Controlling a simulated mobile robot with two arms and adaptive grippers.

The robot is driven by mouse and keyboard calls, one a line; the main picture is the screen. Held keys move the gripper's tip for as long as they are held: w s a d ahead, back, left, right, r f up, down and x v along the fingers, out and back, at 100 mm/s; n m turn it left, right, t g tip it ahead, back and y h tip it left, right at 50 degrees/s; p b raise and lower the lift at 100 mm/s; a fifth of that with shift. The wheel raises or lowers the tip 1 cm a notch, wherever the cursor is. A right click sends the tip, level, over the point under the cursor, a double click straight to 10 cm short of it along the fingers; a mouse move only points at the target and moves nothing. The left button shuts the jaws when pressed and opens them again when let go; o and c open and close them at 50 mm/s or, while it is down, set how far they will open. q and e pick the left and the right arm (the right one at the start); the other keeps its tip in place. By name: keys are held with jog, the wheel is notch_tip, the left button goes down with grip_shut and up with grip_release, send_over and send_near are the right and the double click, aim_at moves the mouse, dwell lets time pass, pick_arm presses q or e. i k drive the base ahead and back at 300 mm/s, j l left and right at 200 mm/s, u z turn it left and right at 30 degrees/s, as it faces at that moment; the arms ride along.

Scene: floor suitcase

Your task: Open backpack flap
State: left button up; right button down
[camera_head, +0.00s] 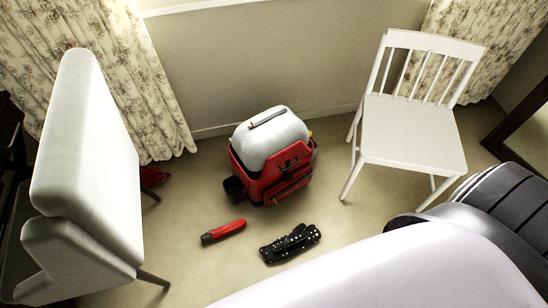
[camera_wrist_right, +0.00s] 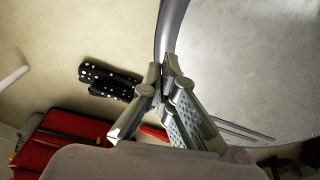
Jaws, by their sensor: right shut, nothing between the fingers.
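The backpack (camera_head: 286,182) stands upright on the floor in the middle of the head view. Its body is red with dark trim and a front pocket. Its rounded white flap (camera_head: 266,138) covers the top and has a dark strip across it. I cannot tell whether the flap is fastened. In the right wrist view, part of the red backpack (camera_wrist_right: 50,150) shows at the lower left, beyond my right gripper (camera_wrist_right: 166,75). That gripper is shut and empty, apart from the backpack. Neither gripper shows in the head view.
A red tool-like item (camera_head: 224,232) and black dotted items (camera_head: 290,243) lie on the floor in front of the backpack. A white chair (camera_head: 412,135) stands to the right, and a pale padded seat (camera_head: 85,170) to the left. The wall is close behind the backpack.

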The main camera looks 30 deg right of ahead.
aim_at(279, 139)
jog(key=k+z, duration=0.1)
jog(key=z, duration=0.35)
jog(key=k+z, duration=0.1)
jog(key=z, duration=0.4)
